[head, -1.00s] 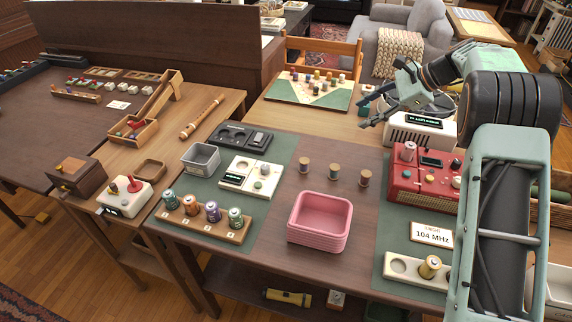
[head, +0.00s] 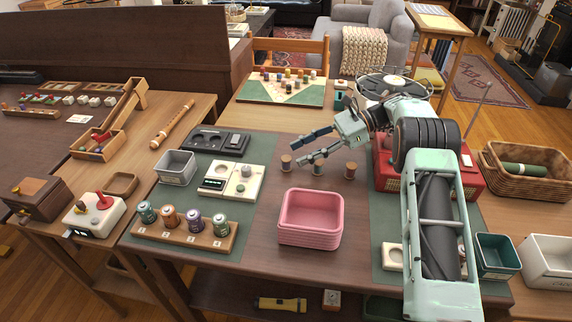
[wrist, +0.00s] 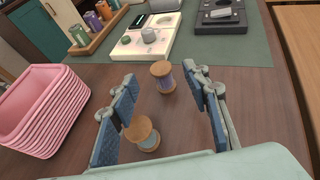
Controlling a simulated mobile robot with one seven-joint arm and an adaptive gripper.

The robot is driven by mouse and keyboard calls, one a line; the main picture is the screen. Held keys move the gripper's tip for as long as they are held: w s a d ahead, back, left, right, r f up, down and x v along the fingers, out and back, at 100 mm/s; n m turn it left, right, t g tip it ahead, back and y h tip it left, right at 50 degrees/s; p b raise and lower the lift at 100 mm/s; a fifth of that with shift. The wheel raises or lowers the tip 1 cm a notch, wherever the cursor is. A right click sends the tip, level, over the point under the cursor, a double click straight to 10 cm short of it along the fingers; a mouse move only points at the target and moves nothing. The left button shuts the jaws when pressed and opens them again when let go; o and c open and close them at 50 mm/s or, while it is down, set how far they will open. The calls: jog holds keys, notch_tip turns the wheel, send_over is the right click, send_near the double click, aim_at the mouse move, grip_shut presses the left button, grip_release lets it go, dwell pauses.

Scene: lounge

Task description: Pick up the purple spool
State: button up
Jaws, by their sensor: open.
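The purple spool (wrist: 165,82) has wooden ends and purple thread and stands upright on the brown table. In the head view it appears to be the leftmost of three spools (head: 286,163). My gripper (head: 295,152) is open and empty, above the row of spools. In the wrist view the purple spool shows between the fingertips (wrist: 160,79), toward their far end, apart from both. A second spool with pale blue thread (wrist: 148,142) stands nearer, close to the left finger. The third spool (head: 350,170) shows only in the head view, below the wrist.
A pink stacked bin (head: 310,218) stands in front of the spools. A white device (head: 247,190) and a wooden rack of coloured cylinders (head: 165,238) are to the left. A red radio (head: 466,178) is to the right. The table around the spools is bare.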

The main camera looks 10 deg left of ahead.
aim_at(289, 157)
jog(key=x, duration=0.3)
jog(key=shift+s+a+f, duration=0.1)
jog(key=shift+a+f, duration=0.1)
jog(key=shift+a, duration=0.1)
jog(key=c, duration=1)
